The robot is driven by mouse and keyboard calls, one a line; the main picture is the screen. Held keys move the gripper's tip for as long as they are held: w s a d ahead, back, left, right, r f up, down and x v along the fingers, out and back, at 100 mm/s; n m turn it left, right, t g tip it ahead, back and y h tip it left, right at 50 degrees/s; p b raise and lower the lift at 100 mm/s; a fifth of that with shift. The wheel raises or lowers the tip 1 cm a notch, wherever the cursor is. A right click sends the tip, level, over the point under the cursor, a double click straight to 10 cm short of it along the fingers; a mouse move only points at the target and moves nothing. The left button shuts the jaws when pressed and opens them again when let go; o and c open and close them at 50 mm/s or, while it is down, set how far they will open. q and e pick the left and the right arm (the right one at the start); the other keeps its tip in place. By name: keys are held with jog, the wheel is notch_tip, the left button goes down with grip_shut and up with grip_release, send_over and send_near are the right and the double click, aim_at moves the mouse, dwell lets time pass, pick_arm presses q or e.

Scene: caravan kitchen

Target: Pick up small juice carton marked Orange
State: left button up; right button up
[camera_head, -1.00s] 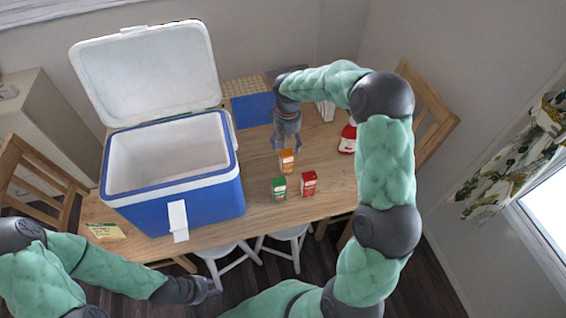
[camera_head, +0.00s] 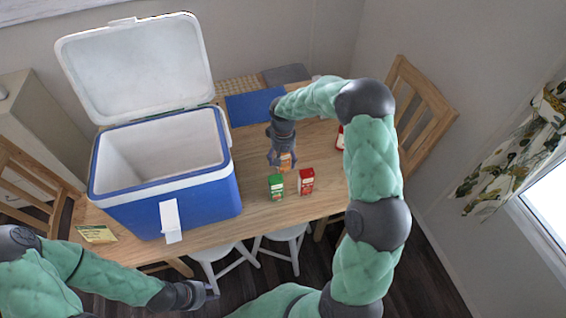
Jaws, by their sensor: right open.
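The small orange juice carton (camera_head: 286,162) stands on the wooden table, behind a green carton (camera_head: 276,187) and a red carton (camera_head: 306,181). My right gripper (camera_head: 282,163) is open and points down at the orange carton. Its fingers overlap the carton in the picture and hide part of it; I cannot tell whether they touch it. My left gripper (camera_head: 212,291) is low in the picture, in front of the table and away from the cartons. Whether its jaws are open or shut is too small to tell.
A large blue and white cooler (camera_head: 215,187) with its lid up stands at the table's left. A blue item (camera_head: 250,106) lies behind. A red-and-white item (camera_head: 340,138) is partly hidden by my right arm. A yellow packet (camera_head: 97,234) lies at the left front. White stools (camera_head: 285,236) stand in front.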

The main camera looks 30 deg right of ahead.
jog(key=shift+f, duration=0.45)
jog(key=shift+r, duration=0.1)
jog(key=c, duration=1.5)
jog(key=shift+o, duration=0.2)
